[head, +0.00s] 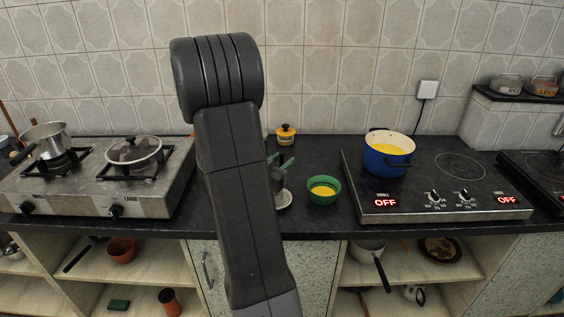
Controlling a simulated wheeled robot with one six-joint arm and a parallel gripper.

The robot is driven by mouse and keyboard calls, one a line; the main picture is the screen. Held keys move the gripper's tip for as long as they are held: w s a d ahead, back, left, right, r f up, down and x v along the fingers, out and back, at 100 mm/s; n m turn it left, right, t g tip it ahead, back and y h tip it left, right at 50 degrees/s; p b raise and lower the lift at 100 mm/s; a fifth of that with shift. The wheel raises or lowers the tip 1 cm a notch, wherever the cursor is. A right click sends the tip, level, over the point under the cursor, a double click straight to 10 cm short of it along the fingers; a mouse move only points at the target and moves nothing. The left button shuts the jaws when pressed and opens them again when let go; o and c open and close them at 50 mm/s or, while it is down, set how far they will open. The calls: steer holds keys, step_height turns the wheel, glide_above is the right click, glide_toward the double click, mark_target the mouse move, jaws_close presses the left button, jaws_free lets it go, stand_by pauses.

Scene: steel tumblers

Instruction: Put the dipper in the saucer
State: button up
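My arm rises through the middle of the head view and hides part of the counter behind it. At its right edge, dark green finger-like parts (286,163) and a grey piece show. These may belong to my gripper, but its opening is hidden. Just below them a small pale round dish (284,199), possibly the saucer, lies on the counter, partly covered by my arm. I cannot make out the dipper for certain; it may be behind my arm or among these parts. A green bowl (323,197) with yellow content stands just right of the dish.
A blue pot (388,162) with yellow content stands on the induction hob (430,195) at right. A yellow lidded jar (285,135) stands by the wall. Counter beside the bowl is clear.

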steer(key=v, duration=1.1)
steer(key=shift+s+b, duration=0.3)
steer(key=shift+b, duration=0.1)
steer(key=shift+a, duration=0.1)
steer(key=x, duration=1.2)
steer(key=shift+w+f, duration=0.2)
steer(key=shift+f, duration=0.1)
steer(key=shift+r+p, duration=0.55)
steer(key=shift+s+r, duration=0.1)
steer(key=shift+r, duration=0.65)
steer(key=shift+f, duration=0.1)
